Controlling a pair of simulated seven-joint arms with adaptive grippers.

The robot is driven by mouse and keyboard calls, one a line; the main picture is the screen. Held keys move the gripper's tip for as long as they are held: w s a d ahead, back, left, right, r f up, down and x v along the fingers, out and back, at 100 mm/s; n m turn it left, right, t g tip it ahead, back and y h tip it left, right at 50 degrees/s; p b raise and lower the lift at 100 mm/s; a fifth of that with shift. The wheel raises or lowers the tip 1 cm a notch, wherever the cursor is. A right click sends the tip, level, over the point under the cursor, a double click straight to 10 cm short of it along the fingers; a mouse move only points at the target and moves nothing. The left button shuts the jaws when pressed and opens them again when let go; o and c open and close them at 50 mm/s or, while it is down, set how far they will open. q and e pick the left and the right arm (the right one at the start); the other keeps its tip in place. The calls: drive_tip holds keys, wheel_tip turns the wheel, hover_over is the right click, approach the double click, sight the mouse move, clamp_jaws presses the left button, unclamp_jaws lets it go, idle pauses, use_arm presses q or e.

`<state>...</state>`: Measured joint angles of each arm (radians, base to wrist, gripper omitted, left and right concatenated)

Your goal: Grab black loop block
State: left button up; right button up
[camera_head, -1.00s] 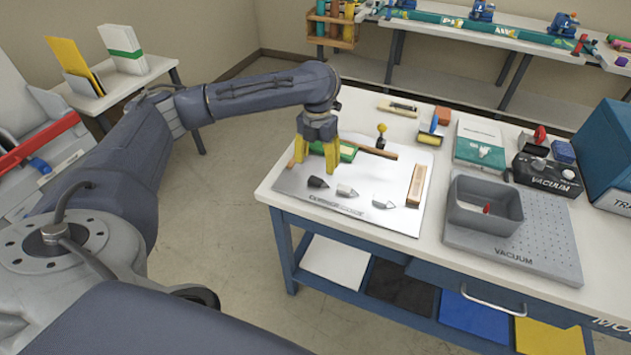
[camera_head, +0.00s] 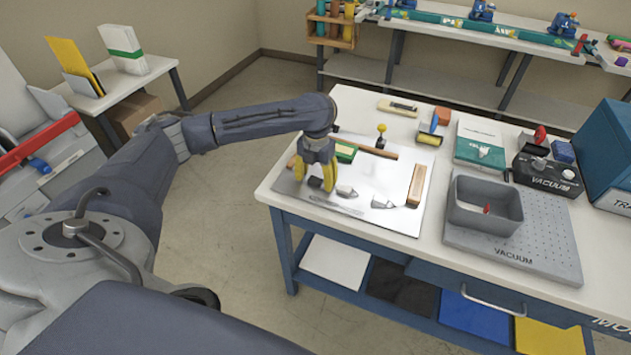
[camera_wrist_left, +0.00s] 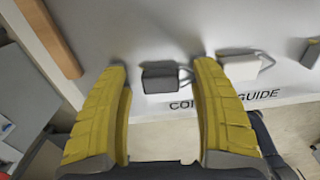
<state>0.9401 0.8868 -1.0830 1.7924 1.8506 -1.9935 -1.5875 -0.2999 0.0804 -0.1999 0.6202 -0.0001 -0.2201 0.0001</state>
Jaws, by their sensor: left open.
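The black loop block (camera_wrist_left: 160,79) lies on the white guide sheet in the left wrist view, its thin wire loop pointing right. It sits between the two yellow fingers of my left gripper (camera_wrist_left: 162,70), with gaps on both sides. In the head view my left gripper (camera_head: 315,184) is low over the left part of the sheet (camera_head: 395,222), open, and largely hides the black block. A light grey loop block (camera_head: 347,191) lies just right of the fingers. A whiter loop block (camera_head: 382,202) lies farther right. My right gripper is not in view.
A green block (camera_head: 346,152) and a brown rod (camera_head: 378,152) lie behind the gripper. A wooden bar (camera_head: 417,185) is at the sheet's right. A grey bin (camera_head: 486,218) stands farther right on the perforated vacuum plate (camera_head: 540,245). The table's front edge is close to the gripper.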

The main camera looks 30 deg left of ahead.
use_arm(q)
drive_tip(key=shift+c, duration=0.2)
drive_tip(key=c, duration=1)
drive_tip(key=shift+c, duration=0.2)
